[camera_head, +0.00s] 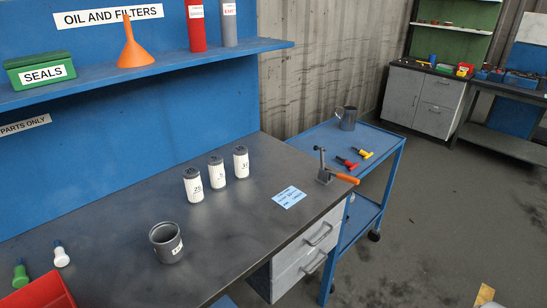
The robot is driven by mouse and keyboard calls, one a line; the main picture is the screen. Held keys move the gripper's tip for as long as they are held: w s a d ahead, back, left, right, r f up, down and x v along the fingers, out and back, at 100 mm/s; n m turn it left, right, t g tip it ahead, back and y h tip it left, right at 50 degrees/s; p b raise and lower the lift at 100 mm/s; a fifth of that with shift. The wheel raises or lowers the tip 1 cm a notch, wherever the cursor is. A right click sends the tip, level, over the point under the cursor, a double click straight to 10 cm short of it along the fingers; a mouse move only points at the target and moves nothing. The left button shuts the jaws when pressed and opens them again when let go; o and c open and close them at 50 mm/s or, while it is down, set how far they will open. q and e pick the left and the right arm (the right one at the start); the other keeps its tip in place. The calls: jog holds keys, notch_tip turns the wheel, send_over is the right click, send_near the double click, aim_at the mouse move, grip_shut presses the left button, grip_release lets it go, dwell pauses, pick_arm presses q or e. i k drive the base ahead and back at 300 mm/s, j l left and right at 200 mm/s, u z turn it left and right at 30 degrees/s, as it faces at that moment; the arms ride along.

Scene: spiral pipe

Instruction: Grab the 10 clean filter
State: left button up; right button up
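Three white cylindrical filters with dark tops stand upright in a slanting row on the dark workbench (120,235). The left filter (194,187) has a label that looks like 20. The middle filter (216,169) has a label that looks like 5. The right filter (241,163) has a small label I cannot read with certainty; it may be 10. All three stand apart from one another.
A grey open cup (166,243) stands in front of the filters. A blue card (289,197) and an orange-handled tool (345,178) lie to the right. A red bin (42,291) is at the lower left. A blue shelf (150,73) hangs above; a blue cart (352,140) adjoins the bench.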

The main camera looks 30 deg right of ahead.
aim_at(240, 153)
jog(key=z, duration=0.8)
jog(key=i+l+z, duration=0.15)
jog(key=l, duration=0.2)
jog(key=i+l+z, duration=0.15)
jog(key=l, duration=0.15)
jog(key=i+l+z, duration=0.15)
jog(key=i+l, duration=0.05)
jog(key=l, duration=0.15)
